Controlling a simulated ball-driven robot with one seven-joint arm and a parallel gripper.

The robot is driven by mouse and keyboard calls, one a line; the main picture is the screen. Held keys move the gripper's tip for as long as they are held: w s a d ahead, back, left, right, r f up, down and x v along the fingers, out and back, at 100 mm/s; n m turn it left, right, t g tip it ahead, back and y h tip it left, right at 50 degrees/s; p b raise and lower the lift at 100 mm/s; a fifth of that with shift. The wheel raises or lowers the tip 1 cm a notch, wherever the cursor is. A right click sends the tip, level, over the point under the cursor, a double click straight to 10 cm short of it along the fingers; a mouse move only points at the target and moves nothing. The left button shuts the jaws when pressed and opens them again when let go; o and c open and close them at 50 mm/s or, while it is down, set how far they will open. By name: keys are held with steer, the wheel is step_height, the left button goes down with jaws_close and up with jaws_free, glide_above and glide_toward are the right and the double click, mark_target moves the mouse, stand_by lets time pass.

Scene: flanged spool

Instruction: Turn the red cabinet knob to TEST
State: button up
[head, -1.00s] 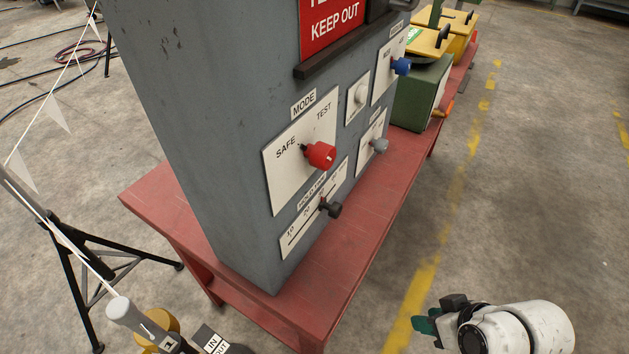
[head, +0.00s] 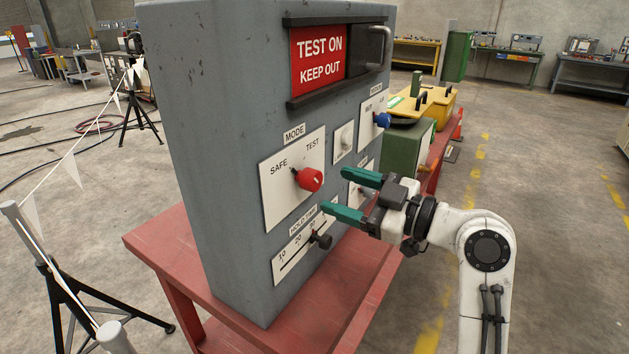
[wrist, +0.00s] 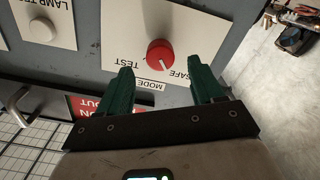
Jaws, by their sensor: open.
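The red knob (head: 308,180) is on the white MODE plate (head: 283,208) on the front of the grey cabinet. The plate is marked SAFE at the left and TEST at the upper right. The knob's dark pointer tip is toward SAFE. My gripper (head: 335,190) is open and empty, with green fingers, just right of the knob and apart from it in the head view. In the wrist view, turned upside down, the red knob (wrist: 160,53) shows between and beyond the two spread fingertips, its white line slanting toward SAFE.
The grey cabinet (head: 205,150) stands on a red bench (head: 165,245). Close by are a black HOLD TIME slider knob (head: 322,240), a blue knob (head: 382,120) and a white lamp-test button (wrist: 41,30). A KEEP OUT sign (head: 319,60) is above. A flagged rope runs at left.

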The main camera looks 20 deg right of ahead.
mark_target(318, 184)
steer(key=p+x, duration=0.1)
steer(key=x, duration=0.5)
steer(key=c, duration=1)
